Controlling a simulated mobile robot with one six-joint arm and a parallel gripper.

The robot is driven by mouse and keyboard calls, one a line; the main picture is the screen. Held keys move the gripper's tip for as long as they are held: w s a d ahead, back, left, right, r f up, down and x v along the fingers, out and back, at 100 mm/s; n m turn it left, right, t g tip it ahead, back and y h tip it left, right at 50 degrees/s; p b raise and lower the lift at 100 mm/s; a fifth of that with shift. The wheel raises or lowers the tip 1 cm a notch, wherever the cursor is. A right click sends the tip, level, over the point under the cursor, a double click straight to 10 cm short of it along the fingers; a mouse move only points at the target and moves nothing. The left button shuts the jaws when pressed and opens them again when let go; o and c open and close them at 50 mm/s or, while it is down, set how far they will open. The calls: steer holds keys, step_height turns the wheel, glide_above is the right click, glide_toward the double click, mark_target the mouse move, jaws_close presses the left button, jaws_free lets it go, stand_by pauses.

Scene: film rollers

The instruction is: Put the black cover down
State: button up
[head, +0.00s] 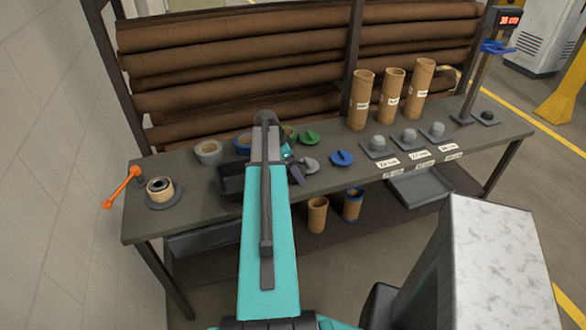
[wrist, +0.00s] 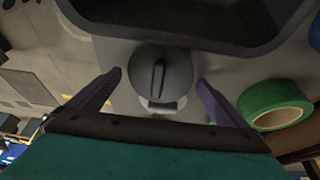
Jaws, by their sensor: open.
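The black cover (wrist: 165,62), a dark round disc with a raised ridge across its top, lies between the fingers of my gripper (wrist: 160,79) in the wrist view. My gripper is open, with a visible gap between each finger and the cover. A small light grey piece (wrist: 161,104) shows at the cover's near edge; I cannot tell what it belongs to. In the head view my arm hides the cover, and only part of my gripper (head: 294,168) shows low over the bench.
A black tray (head: 230,180) sits beside the cover on the bench (head: 205,217). A green roll (wrist: 275,105) lies to the right in the wrist view. Green (head: 309,137), grey (head: 310,165) and blue (head: 342,158) covers lie nearby. Upright brown tubes (head: 361,100) stand farther right.

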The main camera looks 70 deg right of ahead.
steer(key=shift+r, duration=0.1)
steer(key=b+v, duration=0.3)
steer(key=v, duration=0.9)
steer(key=shift+b, duration=0.3)
stand_by(0.7)
